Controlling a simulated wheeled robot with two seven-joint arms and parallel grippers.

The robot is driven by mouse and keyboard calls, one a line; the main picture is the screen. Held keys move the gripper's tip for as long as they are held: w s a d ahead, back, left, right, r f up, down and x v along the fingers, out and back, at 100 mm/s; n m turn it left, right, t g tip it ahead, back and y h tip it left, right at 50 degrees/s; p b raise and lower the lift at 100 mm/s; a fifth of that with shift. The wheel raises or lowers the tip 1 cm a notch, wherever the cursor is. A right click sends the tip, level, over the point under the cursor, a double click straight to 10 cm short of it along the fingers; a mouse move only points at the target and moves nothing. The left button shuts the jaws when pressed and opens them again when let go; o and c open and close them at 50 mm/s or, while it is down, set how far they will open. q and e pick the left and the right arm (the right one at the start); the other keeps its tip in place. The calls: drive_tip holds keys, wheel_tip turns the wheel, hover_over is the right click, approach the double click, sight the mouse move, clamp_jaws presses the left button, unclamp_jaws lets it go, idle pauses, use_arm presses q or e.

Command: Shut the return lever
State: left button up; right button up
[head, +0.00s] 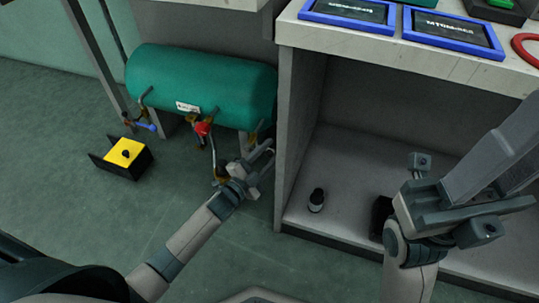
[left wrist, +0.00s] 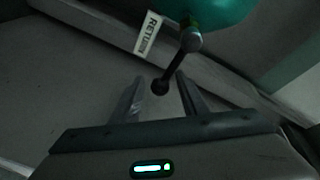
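The return lever (left wrist: 174,66) is a dark rod with a round knob in the left wrist view. It slants down from a metal fitting (left wrist: 190,40) under the green tank (left wrist: 222,10). A white RETURN label (left wrist: 147,34) is beside it. My left gripper (left wrist: 162,92) is open, and the knob lies between its fingertips in the picture; I cannot tell whether they touch. In the head view my left gripper (head: 265,156) is by the right end of the tank (head: 200,85), under a brownish fitting (head: 254,134), and hides what is behind it. My right gripper (head: 465,205) is at the right; its fingers are unclear.
A red-handled valve (head: 204,128) and a blue handle (head: 146,127) hang from the tank further left. A cabinet side wall (head: 297,140) stands just right of my left gripper. A yellow-topped box (head: 124,152) is on the floor. A small bottle (head: 316,200) stands in the cabinet.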

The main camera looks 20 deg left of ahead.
use_arm(q)
clamp_jaws()
idle(0.3)
